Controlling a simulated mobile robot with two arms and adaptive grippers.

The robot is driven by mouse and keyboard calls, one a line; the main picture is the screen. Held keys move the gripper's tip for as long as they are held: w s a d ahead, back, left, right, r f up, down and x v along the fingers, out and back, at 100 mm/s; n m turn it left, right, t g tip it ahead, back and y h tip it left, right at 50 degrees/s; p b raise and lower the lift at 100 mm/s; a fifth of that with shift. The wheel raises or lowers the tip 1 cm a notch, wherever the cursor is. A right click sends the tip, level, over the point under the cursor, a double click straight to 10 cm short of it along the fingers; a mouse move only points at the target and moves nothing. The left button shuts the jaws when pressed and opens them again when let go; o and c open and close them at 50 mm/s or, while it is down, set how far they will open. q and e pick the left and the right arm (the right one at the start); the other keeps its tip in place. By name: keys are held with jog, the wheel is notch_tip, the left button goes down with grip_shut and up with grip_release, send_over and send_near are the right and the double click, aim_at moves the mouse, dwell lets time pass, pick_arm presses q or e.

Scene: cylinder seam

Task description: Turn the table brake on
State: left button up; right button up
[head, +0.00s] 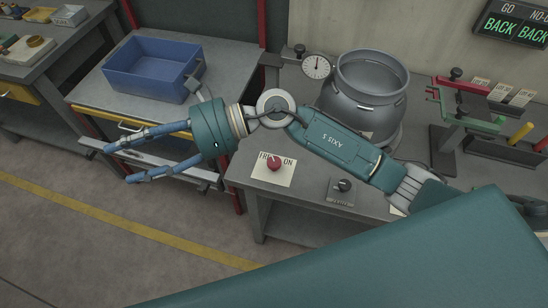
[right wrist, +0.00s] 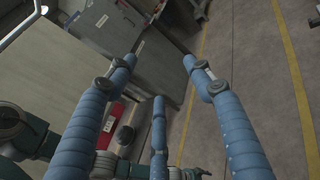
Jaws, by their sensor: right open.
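The table brake is a red knob (head: 274,164) on a pale plate (head: 285,177) lettered FREE, partly covered, and ON, at the front left of the grey workbench. Its pointer is too small to read surely. My right gripper (head: 119,164) has blue fingers, spread open and empty. It hangs left of the knob, in front of the drawer bench, well apart from the knob and pointing away from it. Its open fingers also show in the right wrist view (right wrist: 160,65), with nothing between them. My left gripper is out of view.
A grey metal cylinder (head: 364,90) stands on the workbench beside a dial gauge (head: 316,66). A black knob (head: 344,185) sits right of the brake. Red and green clamps (head: 470,122) stand at the right. A blue bin (head: 152,70) is on the left bench. Floor in front is clear.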

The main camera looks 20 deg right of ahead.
jog(key=d+f+n+g+h, duration=0.1)
jog(key=d+f+n+h, duration=0.25)
jog(key=f, duration=0.35)
jog(key=n+h, duration=0.3)
jog(key=h, duration=1)
send_over(274, 162)
notch_tip(274, 162, down, 10)
jog(key=r, duration=0.1)
jog(key=shift+t, duration=0.4)
notch_tip(274, 162, down, 11)
jog(key=p, duration=0.3)
jog(key=shift+r, duration=0.2)
jog(key=c, duration=1.2)
jog(key=shift+o, duration=0.2)
